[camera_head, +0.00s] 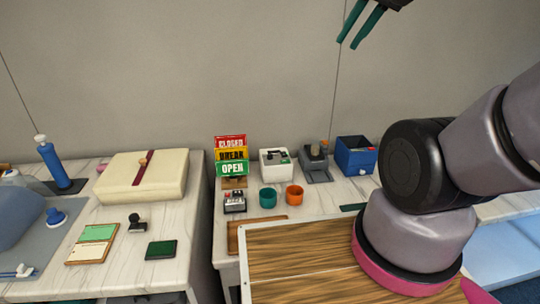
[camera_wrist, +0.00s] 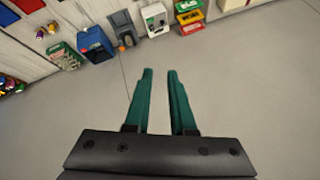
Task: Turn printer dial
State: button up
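A small white box-shaped machine (camera_head: 276,167) with a dark part on its top front stands on the right-hand counter in the head view; it looks like the printer. It also shows near the top of the wrist view (camera_wrist: 155,19). Its dial is too small to tell. My gripper (camera_head: 348,43) is high above the counter near the wall, up and right of the machine in the head view. Its two green fingers (camera_wrist: 160,73) are apart with nothing between them. They touch nothing.
A grey device (camera_head: 316,169) and a blue box (camera_head: 355,156) stand right of the white machine. The CLOSED/BREAK/OPEN sign (camera_head: 231,156) stands left. A teal cup (camera_head: 268,198) and an orange cup (camera_head: 294,195) stand in front. The air around my gripper is clear.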

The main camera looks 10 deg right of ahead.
jog(key=o, duration=0.4)
jog(key=shift+w, duration=0.4)
jog(key=n+g+h, duration=0.2)
jog(key=n+g, duration=0.5)
jog(key=n, duration=1.2)
send_over(270, 156)
jog(key=w, duration=0.1)
notch_tip(270, 156, down, 34)
notch_tip(270, 156, down, 11)
jog(key=shift+r, duration=0.1)
jog(key=shift+c, duration=0.2)
jog(key=shift+m, duration=0.3)
grip_shut()
